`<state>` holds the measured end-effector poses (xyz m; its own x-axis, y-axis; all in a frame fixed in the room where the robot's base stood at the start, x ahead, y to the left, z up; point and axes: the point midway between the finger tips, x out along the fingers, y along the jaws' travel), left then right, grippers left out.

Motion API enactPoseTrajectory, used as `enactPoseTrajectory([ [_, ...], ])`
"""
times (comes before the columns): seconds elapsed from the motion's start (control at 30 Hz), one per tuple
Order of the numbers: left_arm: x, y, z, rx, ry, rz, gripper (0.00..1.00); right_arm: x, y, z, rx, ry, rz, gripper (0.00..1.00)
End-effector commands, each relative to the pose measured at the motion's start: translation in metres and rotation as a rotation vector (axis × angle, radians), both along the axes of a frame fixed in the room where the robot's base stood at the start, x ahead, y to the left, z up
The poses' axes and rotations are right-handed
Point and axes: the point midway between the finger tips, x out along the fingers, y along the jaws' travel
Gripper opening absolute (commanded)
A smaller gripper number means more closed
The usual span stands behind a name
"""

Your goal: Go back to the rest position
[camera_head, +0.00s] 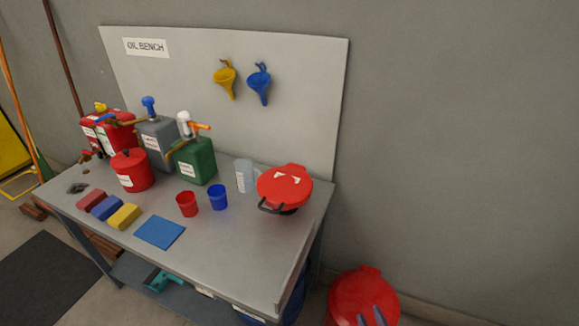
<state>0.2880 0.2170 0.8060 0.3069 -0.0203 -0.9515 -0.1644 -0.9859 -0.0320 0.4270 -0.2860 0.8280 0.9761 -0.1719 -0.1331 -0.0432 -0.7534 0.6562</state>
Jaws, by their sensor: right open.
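Only two grey-blue fingertips of my right gripper (371,317) show, at the bottom edge right of centre. They are parted with nothing between them, in front of a red lidded bin (350,290) on the floor. The rest of this gripper is cut off by the frame. My left gripper is not in view. The grey workbench (255,250) stands left of my right gripper, apart from it.
On the bench are a red round container (285,188), a green pump can (197,163), a grey pump can (157,143), a red cup (187,204), a blue cup (218,197) and a blue mat (160,232). Funnels hang on the backboard (310,100). Floor space right of the bin is clear.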

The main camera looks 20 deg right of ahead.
Motion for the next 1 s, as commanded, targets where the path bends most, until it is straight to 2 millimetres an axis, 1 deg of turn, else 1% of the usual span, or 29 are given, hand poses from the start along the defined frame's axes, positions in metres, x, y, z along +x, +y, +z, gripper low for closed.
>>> enactPoseTrajectory([
  [0.03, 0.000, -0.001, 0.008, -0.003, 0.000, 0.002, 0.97, -0.001, 0.010, 0.013, 0.063, 0.064, 0.028, 0.40],
  [0.1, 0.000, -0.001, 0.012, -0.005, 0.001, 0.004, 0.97, -0.005, 0.025, 0.018, 0.149, 0.167, 0.058, 0.40],
  [0.17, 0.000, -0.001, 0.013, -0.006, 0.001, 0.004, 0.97, -0.012, 0.037, 0.020, 0.215, 0.260, 0.078, 0.40],
  [0.23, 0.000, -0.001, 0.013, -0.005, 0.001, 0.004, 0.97, -0.024, 0.050, 0.021, 0.283, 0.374, 0.090, 0.40],
  [0.33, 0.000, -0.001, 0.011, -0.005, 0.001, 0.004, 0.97, -0.045, 0.063, 0.020, 0.360, 0.535, 0.079, 0.40],
  [0.4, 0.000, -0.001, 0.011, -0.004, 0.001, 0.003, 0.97, -0.062, 0.069, 0.017, 0.402, 0.643, 0.056, 0.40],
  [0.5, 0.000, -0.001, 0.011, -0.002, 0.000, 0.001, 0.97, -0.087, 0.072, 0.013, 0.447, 0.783, 0.004, 0.40],
  [0.57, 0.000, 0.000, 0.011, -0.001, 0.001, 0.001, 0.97, -0.102, 0.072, 0.008, 0.467, 0.865, -0.037, 0.40],
  [0.7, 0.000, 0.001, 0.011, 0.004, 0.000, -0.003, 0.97, -0.139, 0.067, -0.010, 0.526, 1.056, -0.183, 0.40],
  [0.73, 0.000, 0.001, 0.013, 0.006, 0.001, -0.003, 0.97, -0.141, 0.067, -0.009, 0.562, 1.059, -0.222, 0.40],
  [0.77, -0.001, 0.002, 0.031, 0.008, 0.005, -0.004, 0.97, -0.140, 0.067, 0.013, 0.556, 1.053, -0.213, 0.40],
  [0.8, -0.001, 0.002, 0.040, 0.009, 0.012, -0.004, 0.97, -0.140, 0.067, 0.024, 0.554, 1.053, -0.210, 0.40],
  [0.87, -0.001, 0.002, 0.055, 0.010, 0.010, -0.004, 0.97, -0.140, 0.067, 0.037, 0.554, 1.052, -0.210, 0.40],
  [0.97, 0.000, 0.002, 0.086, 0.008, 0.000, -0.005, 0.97, -0.140, 0.067, 0.064, 0.553, 1.053, -0.209, 0.40],
  [1.0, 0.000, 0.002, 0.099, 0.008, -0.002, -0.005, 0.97, -0.139, 0.067, 0.076, 0.553, 1.053, -0.209, 0.40],
])
